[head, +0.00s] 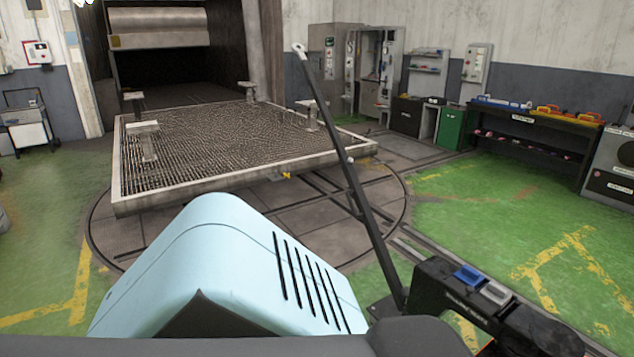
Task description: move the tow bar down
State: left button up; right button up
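The tow bar (354,181) is a long dark bar with a pale ring end at the top. It stands raised at a steep tilt, its upper end leaning left in the head view. Its lower end meets a small dark bracket beside a black unit (440,285) at the lower right, which carries a blue and a grey block on top. Neither of my grippers shows in the head view, and nothing is seen touching the bar.
A flat cart with a mesh deck (365,147) stands on the round turntable (340,238), behind the bar. Floor rails run toward the lower right. Green floor (490,220) is open to the right. Cabinets and a black workbench (530,125) line the back wall.

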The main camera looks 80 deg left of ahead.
aim_at(382, 252)
jog(key=u, duration=2.3)
jog(key=i+j, duration=0.4)
jog(key=i, duration=0.2)
jog(key=i+j, duration=0.4)
jog(key=i, duration=0.2)
jog(key=i+j, duration=0.4)
jog(key=i, duration=0.2)
jog(key=i+j, duration=0.4)
jog(key=i, duration=0.2)
jog(key=i+j, duration=0.4)
jog(key=i, duration=0.2)
